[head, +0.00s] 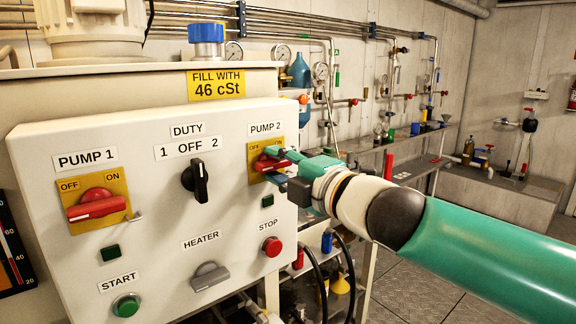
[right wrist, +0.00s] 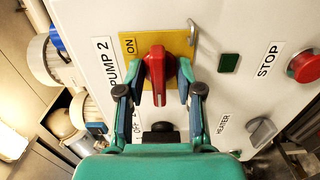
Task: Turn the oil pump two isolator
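The pump 2 isolator is a red rotary handle (right wrist: 157,75) on a yellow plate (head: 253,157), under the label PUMP 2. In the head view the handle lies roughly level across the panel, and my right gripper partly hides it. My right gripper (head: 277,158) reaches in from the right. In the right wrist view its two fingers (right wrist: 160,80) stand one on each side of the handle, spread, with small gaps visible. I cannot tell whether a fingertip touches it. The OFF mark is hidden in the wrist view; ON shows. My left gripper is not in view.
The white panel also carries the pump 1 isolator (head: 96,204), the black duty switch (head: 195,180), the grey heater switch (head: 209,277), the green start button (head: 126,305) and the red stop button (head: 272,246). A metal tab (right wrist: 192,33) sticks out beside the yellow plate.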

